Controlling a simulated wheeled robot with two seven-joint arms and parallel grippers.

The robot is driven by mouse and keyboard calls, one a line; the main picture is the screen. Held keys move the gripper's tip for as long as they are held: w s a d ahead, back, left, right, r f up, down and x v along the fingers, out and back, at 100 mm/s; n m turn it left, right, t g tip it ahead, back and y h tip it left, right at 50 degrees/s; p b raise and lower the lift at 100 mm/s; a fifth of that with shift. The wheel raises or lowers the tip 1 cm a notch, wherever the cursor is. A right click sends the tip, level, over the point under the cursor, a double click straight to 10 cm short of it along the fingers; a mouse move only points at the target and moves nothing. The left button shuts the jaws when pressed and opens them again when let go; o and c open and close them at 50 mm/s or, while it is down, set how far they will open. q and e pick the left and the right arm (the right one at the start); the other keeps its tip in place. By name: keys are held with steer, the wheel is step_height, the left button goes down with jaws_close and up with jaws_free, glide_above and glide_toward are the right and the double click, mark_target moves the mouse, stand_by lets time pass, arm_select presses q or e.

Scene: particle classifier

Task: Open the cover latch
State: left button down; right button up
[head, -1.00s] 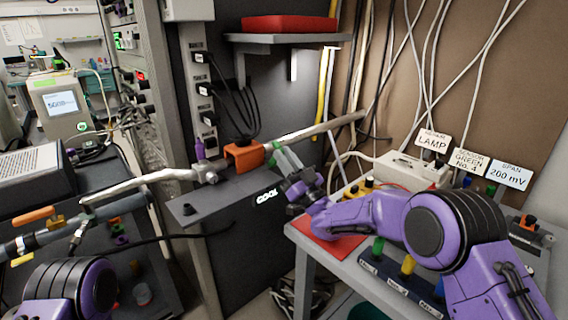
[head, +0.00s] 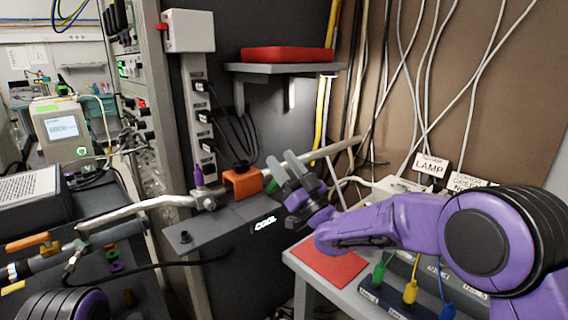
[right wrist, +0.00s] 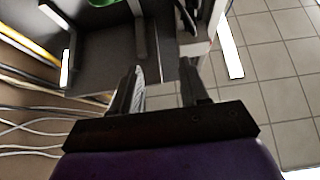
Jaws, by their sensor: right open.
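An orange bracket-shaped piece (head: 242,182) sits on the grey ledge marked COOL (head: 222,222), beside a pale pipe (head: 150,203). I cannot tell for certain which part is the cover latch. My right gripper (head: 284,166) is open just right of the orange piece, with its fingers pointing up and left; no contact is clear. In the right wrist view its two fingers (right wrist: 162,88) stand apart, with a pale strip by the left finger and a dark panel (right wrist: 110,45) beyond. A green thing (right wrist: 85,15) shows at the top there. My left gripper is out of view.
A red-topped shelf (head: 285,68) juts out above. A power strip (head: 200,125) with black cables stands behind the ledge. A table with a red mat (head: 330,262) and coloured plugs lies below my right arm. Cables hang on the brown wall at right.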

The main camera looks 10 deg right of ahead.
steer(key=s+a+r+b, duration=0.1)
steer(key=s+r, duration=0.4)
steer(key=s, duration=0.5)
steer(key=shift+r, duration=0.2)
